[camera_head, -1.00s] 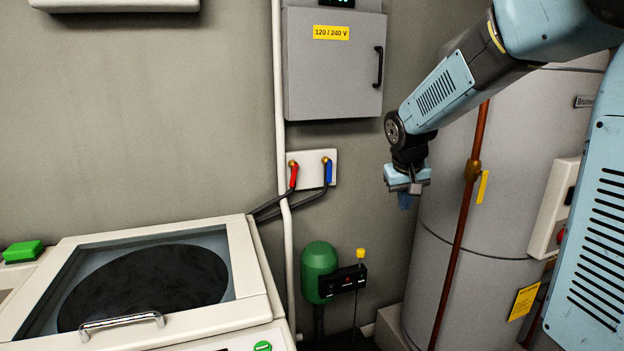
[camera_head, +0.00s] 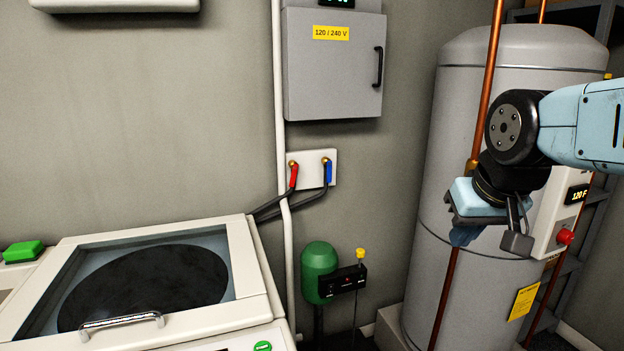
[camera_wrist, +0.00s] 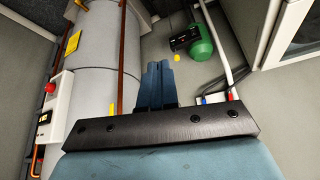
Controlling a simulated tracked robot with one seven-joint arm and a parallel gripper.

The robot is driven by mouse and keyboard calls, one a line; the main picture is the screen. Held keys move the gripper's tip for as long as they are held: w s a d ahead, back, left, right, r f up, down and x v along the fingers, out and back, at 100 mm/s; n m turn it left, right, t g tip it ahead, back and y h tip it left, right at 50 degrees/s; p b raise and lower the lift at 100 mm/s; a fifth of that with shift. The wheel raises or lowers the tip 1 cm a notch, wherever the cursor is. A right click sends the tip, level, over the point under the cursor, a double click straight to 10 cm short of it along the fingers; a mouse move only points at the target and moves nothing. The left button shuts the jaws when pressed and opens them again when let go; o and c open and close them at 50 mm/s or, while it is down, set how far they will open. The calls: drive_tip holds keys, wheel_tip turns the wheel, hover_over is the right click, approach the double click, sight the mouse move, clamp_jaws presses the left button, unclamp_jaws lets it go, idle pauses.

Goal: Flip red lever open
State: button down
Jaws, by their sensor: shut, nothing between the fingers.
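The red lever (camera_head: 293,176) hangs down, slightly tilted, on the left valve of a white wall plate (camera_head: 309,183) below the grey electrical box. A blue lever (camera_head: 329,172) hangs on the plate's right valve. In the wrist view the plate is at the right, partly hidden behind my gripper's dark bar, with the red lever (camera_wrist: 232,97) small near its edge. My gripper (camera_head: 464,236) is well to the right of the levers, in front of the water tank, touching neither. In the wrist view its blue fingers (camera_wrist: 157,75) are together and empty.
A white top-lid washer (camera_head: 250,265) stands below and left of the levers. A white pipe (camera_head: 280,110) runs just left of the plate. A green tank (camera_head: 319,265) stands below it. The grey water tank (camera_head: 425,270) with copper pipes is at the right.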

drive_tip(key=w+a+r+n+h, duration=0.1)
drive_tip(key=w+a+n+h, duration=0.3)
drive_tip(key=w, duration=1.1)
drive_tip(key=w+a+n+h, duration=0.1)
drive_tip(key=w+a+h, duration=0.35)
drive_tip(key=w, duration=1.05)
drive_tip(key=w+a+f+n+t+y, duration=0.1)
drive_tip(key=w+a+f+n+t, duration=0.25)
drive_tip(key=a, duration=0.75)
drive_tip(key=w+a+f+n+t, duration=0.1)
drive_tip(key=w+a+f+t, duration=0.25)
drive_tip(key=w+a, duration=0.55)
drive_tip(key=w+a+f+n+t+y, duration=0.1)
drive_tip(key=w+a+f+n+t, duration=0.3)
drive_tip(key=a, duration=0.9)
drive_tip(key=m+g, duration=0.2)
drive_tip(key=m, duration=0.1)
approach(294, 176)
drive_tip(key=w+a+f, duration=0.2)
drive_tip(key=w+a, duration=0.1)
drive_tip(key=w, duration=0.2)
drive_tip(key=shift+w+d+f+n+h, duration=0.1)
drive_tip(key=shift+w+d+f, duration=0.15)
drive_tip(key=shift+d, duration=0.3)
drive_tip(key=shift+w+d+f+n+h, duration=0.1)
drive_tip(key=shift+w+d+f, duration=0.1)
drive_tip(key=shift+d, duration=0.35)
drive_tip(key=shift+w+d+f+n+h, duration=0.1)
drive_tip(key=shift+w+d+f, duration=0.15)
drive_tip(key=shift+d, duration=0.25)
